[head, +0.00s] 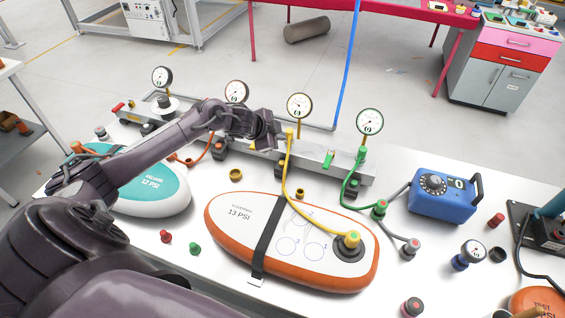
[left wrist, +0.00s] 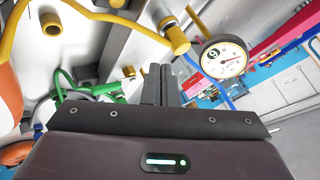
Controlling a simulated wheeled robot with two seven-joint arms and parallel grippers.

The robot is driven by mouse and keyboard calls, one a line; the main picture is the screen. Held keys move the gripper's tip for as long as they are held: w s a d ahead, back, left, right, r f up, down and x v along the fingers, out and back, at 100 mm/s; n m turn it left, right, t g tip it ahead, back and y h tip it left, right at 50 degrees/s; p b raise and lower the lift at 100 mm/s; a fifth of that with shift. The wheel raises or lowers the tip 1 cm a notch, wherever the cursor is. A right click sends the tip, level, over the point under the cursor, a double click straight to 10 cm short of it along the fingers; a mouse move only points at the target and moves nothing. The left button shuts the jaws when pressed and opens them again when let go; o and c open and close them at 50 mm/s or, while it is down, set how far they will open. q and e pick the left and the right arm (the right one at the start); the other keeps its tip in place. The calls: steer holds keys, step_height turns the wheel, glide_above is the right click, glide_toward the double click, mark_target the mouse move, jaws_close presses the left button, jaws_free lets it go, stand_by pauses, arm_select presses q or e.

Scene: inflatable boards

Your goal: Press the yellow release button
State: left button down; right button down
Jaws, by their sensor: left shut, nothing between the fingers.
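My left gripper (head: 273,130) is shut and empty, over the metal manifold (head: 312,150) beside the yellow hose fitting (head: 289,134). Its closed fingers (left wrist: 161,82) point toward the manifold in the left wrist view. That view also shows a large yellow fitting (left wrist: 177,40) ahead and left of a pressure gauge (left wrist: 224,58). I cannot clearly pick out the yellow release button; the gripper covers part of the manifold in the head view. I cannot tell whether the fingertips touch anything. My right gripper is not in view.
The yellow hose (head: 287,175) runs down to an orange-rimmed board (head: 225,213) under a black strap. A teal board (head: 150,190) lies below my left arm. A green hose (head: 348,185), a blue pump box (head: 445,195) and loose caps lie to the right.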

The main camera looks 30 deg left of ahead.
arm_select(q)
steer(key=b, duration=0.6)
glide_above(282, 163)
steer(key=f, duration=0.6)
steer(key=shift+s+a+f, duration=0.2)
steer(key=shift+s+f, duration=0.15)
steer(key=shift+s, duration=0.05)
steer(key=shift+f+b, duration=0.45)
steer(key=shift+f, duration=0.5)
steer(key=shift+f, duration=0.1)
steer(key=shift+f, duration=0.3)
steer(key=shift+f+b, duration=0.4)
steer(key=shift+f, duration=0.2)
stand_by(0.9)
